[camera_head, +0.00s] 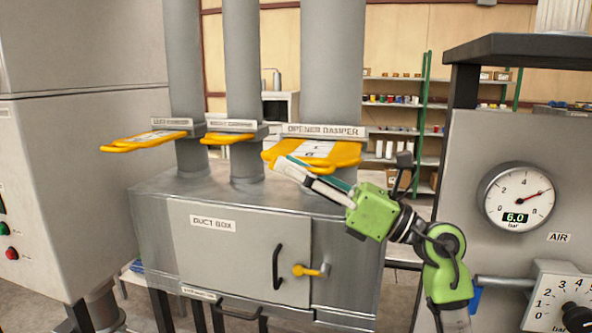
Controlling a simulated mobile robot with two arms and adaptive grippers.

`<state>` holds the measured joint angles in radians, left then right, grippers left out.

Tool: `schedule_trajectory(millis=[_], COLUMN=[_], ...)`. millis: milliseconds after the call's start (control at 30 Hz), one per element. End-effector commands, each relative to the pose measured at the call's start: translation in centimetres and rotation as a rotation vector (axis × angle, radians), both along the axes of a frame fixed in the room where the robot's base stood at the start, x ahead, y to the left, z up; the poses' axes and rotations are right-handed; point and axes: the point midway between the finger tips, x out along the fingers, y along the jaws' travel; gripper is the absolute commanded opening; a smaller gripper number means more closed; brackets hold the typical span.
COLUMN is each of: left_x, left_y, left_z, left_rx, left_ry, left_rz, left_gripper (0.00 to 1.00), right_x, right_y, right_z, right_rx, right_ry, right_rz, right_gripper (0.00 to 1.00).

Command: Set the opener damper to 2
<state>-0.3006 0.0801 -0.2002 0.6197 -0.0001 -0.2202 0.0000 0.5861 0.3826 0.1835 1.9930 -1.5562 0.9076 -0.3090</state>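The opener damper is a yellow slide plate (335,153) with a white marked strip, under the grey label "OPENER DAMPER" (323,131) on the widest, rightmost pipe. It sticks out toward the front left. Part of the strip's scale shows, but I cannot read the setting surely. My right gripper (283,164), on a green wrist, reaches in from the right. Its fingertips are at the front left end of the plate, overlapping its edge in the picture. I cannot tell whether they touch it or how far apart the fingers are. My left gripper is out of view.
Two other yellow damper plates (145,140) (230,137) stick out from the narrower pipes at left. The grey duct box (185,250) with a handled door stands below. An air panel with a gauge (518,197) reading 6.0 bar stands at right.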

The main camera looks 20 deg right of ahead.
Motion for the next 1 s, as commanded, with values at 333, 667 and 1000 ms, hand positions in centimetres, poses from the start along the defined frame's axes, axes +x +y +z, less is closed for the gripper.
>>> schedule_trajectory(millis=[333,667,1000], left_x=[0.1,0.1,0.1], left_y=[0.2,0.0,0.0], left_z=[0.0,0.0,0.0], left_rx=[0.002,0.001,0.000], left_ry=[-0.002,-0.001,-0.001], left_rz=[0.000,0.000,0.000], left_gripper=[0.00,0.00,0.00], right_x=[-1.3,-5.2,-7.0], right_y=[-1.7,-6.7,-8.7], right_z=[-1.0,-3.6,-4.5], right_rx=[-0.003,-0.001,-0.001], right_ry=[0.003,0.005,-0.001], right_rz=[-0.002,-0.002,0.000], right_gripper=[0.25,0.25,0.25])
